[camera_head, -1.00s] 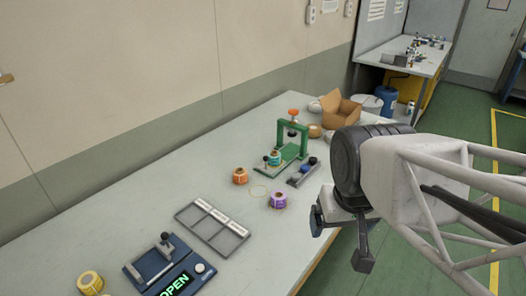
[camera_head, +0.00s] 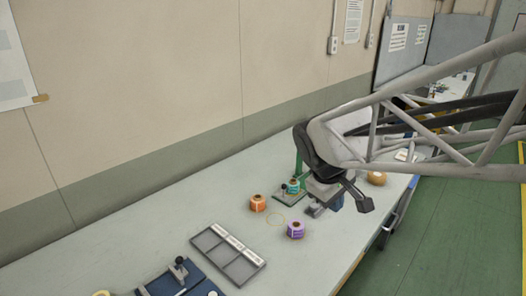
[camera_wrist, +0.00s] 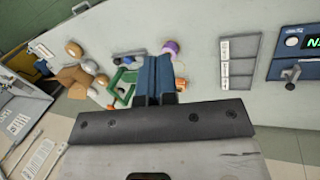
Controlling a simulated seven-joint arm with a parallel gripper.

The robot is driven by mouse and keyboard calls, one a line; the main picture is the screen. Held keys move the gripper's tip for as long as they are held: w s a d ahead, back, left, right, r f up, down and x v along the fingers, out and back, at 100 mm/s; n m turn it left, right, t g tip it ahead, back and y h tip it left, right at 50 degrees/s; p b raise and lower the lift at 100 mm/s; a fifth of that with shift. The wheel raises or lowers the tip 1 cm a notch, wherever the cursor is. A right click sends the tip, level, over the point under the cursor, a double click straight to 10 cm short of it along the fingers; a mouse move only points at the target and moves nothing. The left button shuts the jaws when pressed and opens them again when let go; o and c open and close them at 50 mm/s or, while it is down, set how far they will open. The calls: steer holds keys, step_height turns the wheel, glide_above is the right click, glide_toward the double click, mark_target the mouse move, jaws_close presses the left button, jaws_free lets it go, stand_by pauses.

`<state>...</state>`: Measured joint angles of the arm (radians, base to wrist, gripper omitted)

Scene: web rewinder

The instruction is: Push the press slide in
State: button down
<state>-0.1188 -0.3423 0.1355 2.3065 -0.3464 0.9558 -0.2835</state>
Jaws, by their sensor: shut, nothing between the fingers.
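The green press (camera_head: 298,168) stands on the bench and is mostly hidden behind my arm in the head view. The press also shows in the wrist view (camera_wrist: 124,80), just left of my fingers. I cannot tell how far in the slide sits, or whether my fingers touch anything.
An orange roll (camera_head: 257,203) and a purple roll (camera_head: 295,229) stand near the press. A grey compartment tray (camera_head: 262,264) and a blue device (camera_head: 190,279) lie nearer. A cardboard box (camera_wrist: 75,75) is beyond the press. The bench between wall and tray is clear.

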steer(key=w+a+f+n+t+h, duration=0.1)
steer(key=w+a+f+n, duration=0.4)
steer(key=w, duration=0.6)
steer(key=w+a+f+n+t+h, duration=0.1)
steer(key=w+a+f+n+h, duration=0.1)
steer(key=w+a+f+n, duration=0.4)
steer(key=w+a+f+n+t+h, duration=0.1)
steer(key=w+a+f+n, duration=0.5)
steer(key=w, duration=1.1)
steer(key=shift+a+f+h, duration=0.55)
steer(key=shift+a+h, duration=0.15)
steer(key=shift+a, duration=0.2)
steer(key=shift+w+d, duration=0.1)
steer(key=x, duration=1)
steer(key=shift+f, duration=0.1)
steer(key=shift+w+d, duration=0.6)
steer(key=shift+d, duration=0.35)
steer(key=shift+w+d, duration=0.4)
steer(key=shift+d, duration=0.3)
